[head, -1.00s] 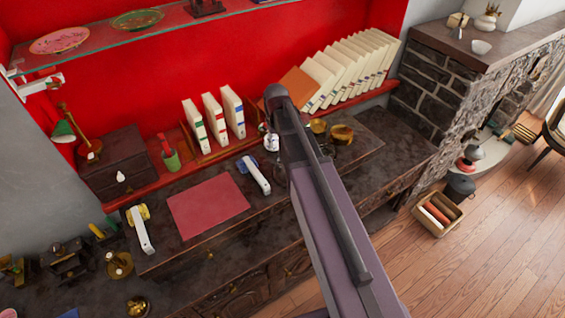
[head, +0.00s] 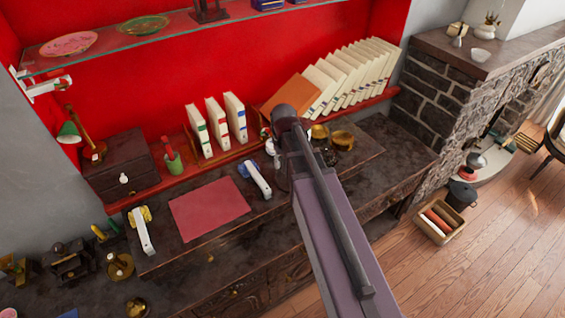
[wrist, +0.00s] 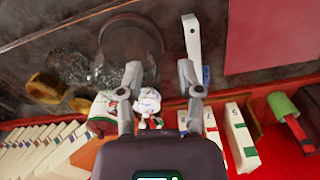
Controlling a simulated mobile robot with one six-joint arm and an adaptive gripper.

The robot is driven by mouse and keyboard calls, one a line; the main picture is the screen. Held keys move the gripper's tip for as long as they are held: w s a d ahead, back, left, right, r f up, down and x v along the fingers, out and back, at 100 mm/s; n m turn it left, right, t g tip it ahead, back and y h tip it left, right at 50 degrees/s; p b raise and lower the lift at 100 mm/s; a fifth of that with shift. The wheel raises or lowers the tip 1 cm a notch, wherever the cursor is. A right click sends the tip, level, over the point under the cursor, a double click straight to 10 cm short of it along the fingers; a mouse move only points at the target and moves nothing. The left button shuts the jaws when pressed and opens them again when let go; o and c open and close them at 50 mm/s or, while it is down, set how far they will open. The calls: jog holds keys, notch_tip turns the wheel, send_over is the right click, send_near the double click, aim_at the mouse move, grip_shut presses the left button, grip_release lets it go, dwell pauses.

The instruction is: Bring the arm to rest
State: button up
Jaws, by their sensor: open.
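My arm (head: 335,225) reaches out over the dark wooden desk (head: 375,135) in the head view and hides most of the gripper. In the wrist view my gripper (wrist: 160,72) is open, with its two fingers apart and nothing held between them. A small white figure with green and red marks (wrist: 148,103) shows beyond the gap, nearer the left finger. I cannot tell how far it is from the fingers. A round, glass-like outline (wrist: 128,48) shows on the dark surface past the left finger.
Upright white binders (head: 217,125) and leaning books (head: 355,75) line the red shelf behind the desk. A red mat (head: 208,207), a white-handled tool (head: 255,180) and brass bowls (head: 342,141) lie on the desk. A glass shelf (head: 180,35) hangs above. Open wooden floor (head: 490,260) lies right.

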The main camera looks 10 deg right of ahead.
jog(key=s+f+m+b, duration=0.1)
jog(key=s, duration=0.9)
jog(key=shift+s+a+f+b, duration=0.15)
jog(key=shift+f+b, duration=0.25)
